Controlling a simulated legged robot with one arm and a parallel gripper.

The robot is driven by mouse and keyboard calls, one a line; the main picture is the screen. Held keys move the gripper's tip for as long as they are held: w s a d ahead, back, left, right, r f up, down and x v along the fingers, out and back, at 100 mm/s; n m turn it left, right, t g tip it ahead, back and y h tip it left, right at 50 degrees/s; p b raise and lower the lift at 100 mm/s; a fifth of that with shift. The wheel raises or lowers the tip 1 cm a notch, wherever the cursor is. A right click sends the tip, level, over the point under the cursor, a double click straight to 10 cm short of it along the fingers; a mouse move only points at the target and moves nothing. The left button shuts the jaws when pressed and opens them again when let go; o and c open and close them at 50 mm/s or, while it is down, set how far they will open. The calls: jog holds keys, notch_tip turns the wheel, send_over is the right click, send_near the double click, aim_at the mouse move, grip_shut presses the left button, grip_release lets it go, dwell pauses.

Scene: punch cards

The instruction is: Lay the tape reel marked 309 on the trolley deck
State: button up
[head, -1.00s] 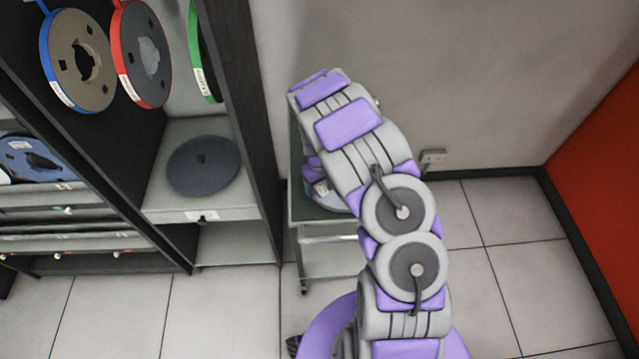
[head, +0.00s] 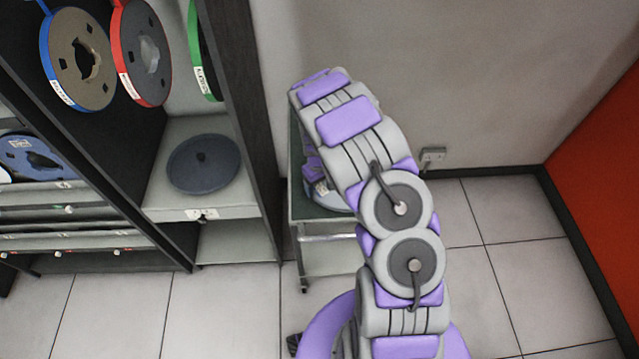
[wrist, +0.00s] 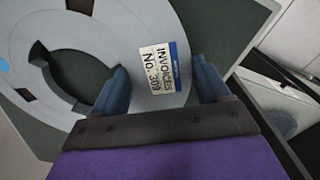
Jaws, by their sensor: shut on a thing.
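The grey tape reel marked 309 (wrist: 180,22) fills much of the wrist view, with a white and blue label reading INVOICES No. 309. It also shows partly in the head view (head: 325,197), behind my arm. My gripper (wrist: 160,68) is shut on the reel's rim, with one dark blue finger on either side of the label. The dark green trolley deck (wrist: 228,28) lies beneath the reel; its edge also shows in the head view (head: 298,205). The reel looks flat over the deck, but I cannot tell whether it touches.
A dark shelf unit (head: 253,120) stands left of the trolley. It holds a blue-rimmed reel (head: 100,90), a red-rimmed reel (head: 128,52), a green-rimmed reel (head: 196,60) and a dark reel (head: 203,165) lying flat. Tiled floor to the right (head: 500,220) is clear.

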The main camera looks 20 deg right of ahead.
jog(key=shift+f, duration=0.35)
dwell(0.3)
jog(key=o, duration=1.5)
jog(key=shift+c, duration=1.4)
notch_tip(320, 180, up, 9)
jog(key=p, duration=0.2)
jog(key=shift+s+f, duration=0.1)
